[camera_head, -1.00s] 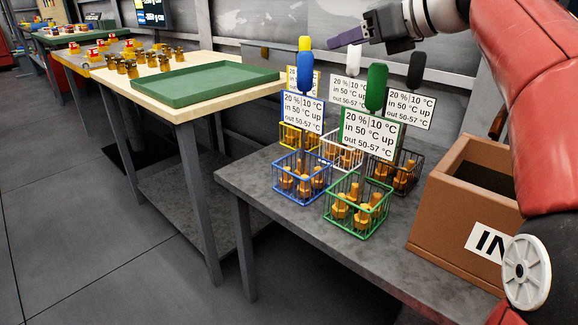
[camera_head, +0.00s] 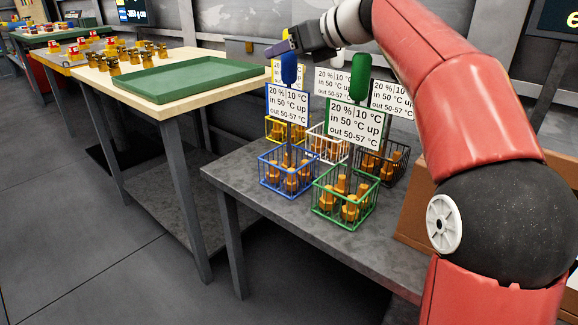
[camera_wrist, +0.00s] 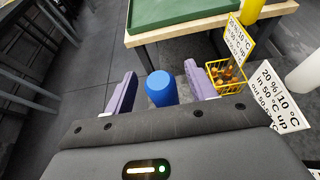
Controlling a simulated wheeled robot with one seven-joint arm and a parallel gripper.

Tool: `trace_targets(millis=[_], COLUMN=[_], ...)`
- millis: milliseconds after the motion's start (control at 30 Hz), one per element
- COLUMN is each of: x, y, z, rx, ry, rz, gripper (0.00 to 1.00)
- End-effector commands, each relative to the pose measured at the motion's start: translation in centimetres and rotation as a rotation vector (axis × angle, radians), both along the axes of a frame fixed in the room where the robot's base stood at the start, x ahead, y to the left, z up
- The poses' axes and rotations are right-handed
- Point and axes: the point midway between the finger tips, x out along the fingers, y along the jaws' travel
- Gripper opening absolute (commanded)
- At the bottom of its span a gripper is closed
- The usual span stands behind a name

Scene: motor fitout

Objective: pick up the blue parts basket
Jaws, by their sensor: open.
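The blue parts basket (camera_head: 262,172) stands on the grey table in the head view, with orange-brown parts inside. Its post carries a printed sign (camera_head: 287,108) and a rounded blue handle (camera_head: 289,70). My gripper (camera_head: 281,48) is at the top of that handle. In the wrist view the blue handle (camera_wrist: 161,90) shows between the two purple fingers of my open gripper (camera_wrist: 160,76). Gaps show on both sides of the handle there, so the fingers look clear of it. The basket itself is hidden in the wrist view.
A green basket (camera_head: 325,208) stands just to the right front, its green handle (camera_head: 360,76) close by. Yellow (camera_head: 268,136), white (camera_head: 312,150) and dark baskets (camera_head: 402,160) stand behind. A brown box (camera_head: 418,205) is partly behind my arm. A green tray (camera_head: 185,85) lies on the wooden table.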

Motion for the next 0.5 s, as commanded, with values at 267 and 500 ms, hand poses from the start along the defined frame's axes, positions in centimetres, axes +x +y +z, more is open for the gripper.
trace_targets(millis=[267,500], x=[-0.03,-0.04], y=[-0.02,-0.03], z=[0.04,0.04], rx=[0.000,0.000], ry=[0.000,0.000], rz=[0.000,0.000], gripper=[0.40,0.09])
